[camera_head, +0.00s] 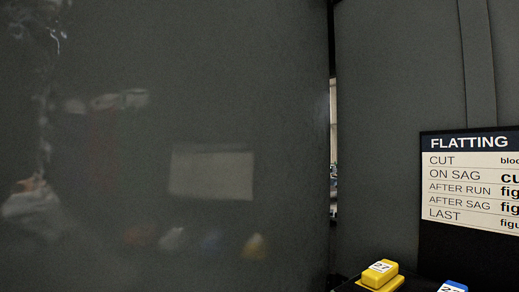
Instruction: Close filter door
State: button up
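A large dark grey, slightly glossy panel (160,100) fills the left side of the camera view. It shows dim reflections, and I cannot tell for sure that it is the filter door. A second dark grey panel (395,110) stands to the right of it. A narrow upright gap (334,140) lies between the two, with a bright background showing through. No handle or latch is in view. My gripper is not in view.
A black sign (470,200) headed "FLATTING" is at the right. Below it, at the bottom edge, are a yellow block (381,274) labelled 27 and a blue block (453,286), partly cut off.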

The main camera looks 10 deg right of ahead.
aim_at(146, 145)
jog(key=k+j, duration=0.15)
jog(key=k, duration=0.4)
jog(key=k+j+z, duration=0.15)
jog(key=k, duration=0.35)
